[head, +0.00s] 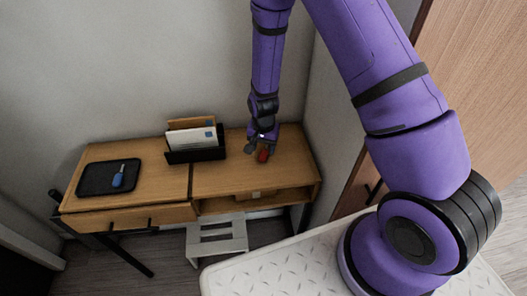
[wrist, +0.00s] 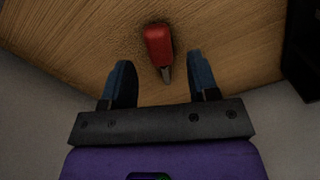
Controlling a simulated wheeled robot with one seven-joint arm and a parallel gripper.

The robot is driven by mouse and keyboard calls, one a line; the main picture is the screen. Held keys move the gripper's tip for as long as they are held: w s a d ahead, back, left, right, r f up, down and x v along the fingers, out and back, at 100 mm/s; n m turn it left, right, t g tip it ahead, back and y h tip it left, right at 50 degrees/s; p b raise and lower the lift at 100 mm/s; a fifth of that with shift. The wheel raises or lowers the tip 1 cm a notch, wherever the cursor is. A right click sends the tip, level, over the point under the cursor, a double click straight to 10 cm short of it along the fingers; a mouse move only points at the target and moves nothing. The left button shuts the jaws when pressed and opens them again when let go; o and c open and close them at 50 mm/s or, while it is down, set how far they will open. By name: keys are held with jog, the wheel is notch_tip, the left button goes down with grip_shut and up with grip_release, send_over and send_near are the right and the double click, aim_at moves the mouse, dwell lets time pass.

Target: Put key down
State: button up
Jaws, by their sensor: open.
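A red-handled key (wrist: 158,46) with a short grey metal shaft lies on the wooden desk top in the wrist view, its shaft pointing toward my gripper. My gripper (wrist: 162,80) is open, one finger on each side of the shaft's end, with clear gaps to both. In the head view the red key (head: 263,155) shows on the right half of the desk (head: 235,178), just by my gripper (head: 258,148). Another key with a blue handle (head: 118,179) lies on a black tray (head: 92,187) on the desk's left half.
A black letter holder (head: 196,156) with envelopes stands at the back middle of the desk, left of my gripper. The wall is close behind. A grey step stool (head: 216,238) stands in front of the desk. The desk's front right surface is clear.

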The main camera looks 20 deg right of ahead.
aim_at(264, 154)
notch_tip(264, 154, up, 9)
dwell(0.4)
jog(key=shift+s, duration=0.1)
dwell(0.3)
